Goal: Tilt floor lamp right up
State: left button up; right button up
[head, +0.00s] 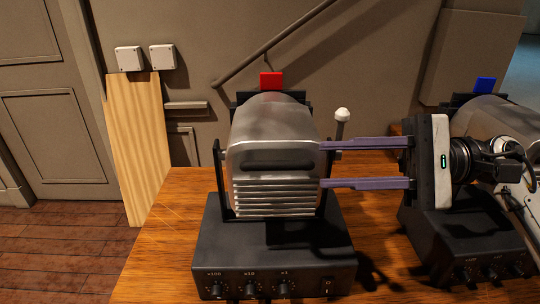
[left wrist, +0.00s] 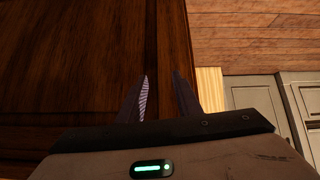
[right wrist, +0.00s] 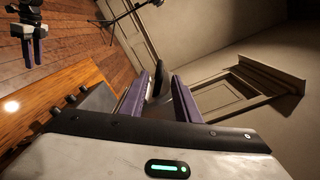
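A silver floor lamp (head: 275,140) with a louvred face sits in a dark bracket on a black base (head: 272,240) with knobs. A red block (head: 271,79) shows behind its top. My right gripper (head: 322,165) comes in from the right, its two purple fingers apart, tips at the lamp's right side. In the right wrist view, a dark part stands between the open fingers (right wrist: 166,90); I cannot tell whether they touch it. My left gripper (left wrist: 161,78) is open and empty before dark wood; it is outside the head view.
A second lamp (head: 490,115) with a blue block (head: 485,86) stands to the right, partly behind my right arm. A white-tipped lever (head: 341,120) rises behind the first lamp. A pale board (head: 139,140) leans on the wall at left. Wooden desk (head: 170,230) is bare left of the base.

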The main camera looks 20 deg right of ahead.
aim_at(256, 166)
jog(key=p+x, duration=0.3)
jog(key=x, duration=0.5)
jog(key=shift+a+r, duration=0.15)
jog(key=shift+a, duration=0.05)
jog(key=shift+w+a+p, duration=0.1)
jog(key=shift+a+p, duration=0.2)
jog(key=shift+a, duration=0.1)
grip_shut()
